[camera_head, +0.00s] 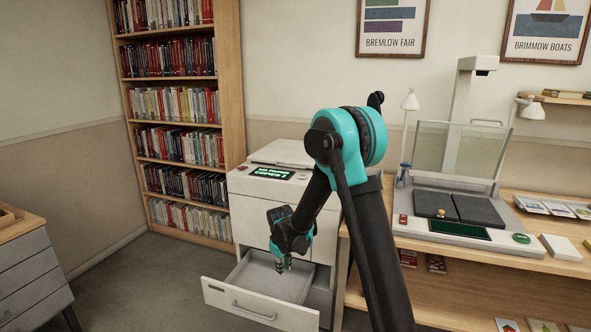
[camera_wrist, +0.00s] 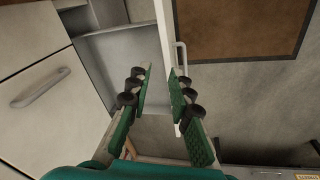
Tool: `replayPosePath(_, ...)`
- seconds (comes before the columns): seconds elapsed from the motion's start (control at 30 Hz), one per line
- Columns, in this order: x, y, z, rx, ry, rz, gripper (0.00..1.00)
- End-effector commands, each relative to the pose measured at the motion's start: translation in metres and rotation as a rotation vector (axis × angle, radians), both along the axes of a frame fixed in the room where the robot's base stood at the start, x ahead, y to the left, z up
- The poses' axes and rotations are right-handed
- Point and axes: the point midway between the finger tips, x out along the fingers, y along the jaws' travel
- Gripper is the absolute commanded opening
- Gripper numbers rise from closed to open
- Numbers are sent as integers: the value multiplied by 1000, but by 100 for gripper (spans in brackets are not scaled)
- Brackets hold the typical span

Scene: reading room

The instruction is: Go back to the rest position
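My gripper (camera_head: 283,264) hangs at the end of my bent arm, pointing down over the pulled-out lower drawer (camera_head: 262,314) of the white copier (camera_head: 250,205). In the wrist view my gripper (camera_wrist: 161,72) has its two green fingers apart, with nothing held between them. The drawer's front edge (camera_wrist: 161,30) and its handle (camera_wrist: 181,60) show behind the fingers. The drawer's visible interior looks empty, though my gripper hides part of it. I cannot tell whether the fingertips are below the drawer rim.
A tall bookshelf (camera_head: 171,136) stands left of the copier, and a grey drawer cabinet (camera_head: 30,268) at far left. A wooden bench (camera_head: 430,249) on the right bears a book scanner (camera_head: 455,228) and lamps. The floor between cabinet and copier is clear.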

Motion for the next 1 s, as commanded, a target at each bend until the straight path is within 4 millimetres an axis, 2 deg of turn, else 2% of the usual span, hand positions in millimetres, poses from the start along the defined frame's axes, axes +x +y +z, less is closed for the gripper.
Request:
replayPosePath(0.03, -8, -18, 13, 10, -5, -37, 20)
replayPosePath(0.2, -39, -66, 48, 50, -25, -159, 20)
replayPosePath(0.5, -109, -142, 89, 119, -62, -375, 20)
replayPosePath(0.73, -173, -188, 101, 171, -93, -541, 20)
replayPosePath(1.0, -245, -223, 94, 232, -132, -721, 20)
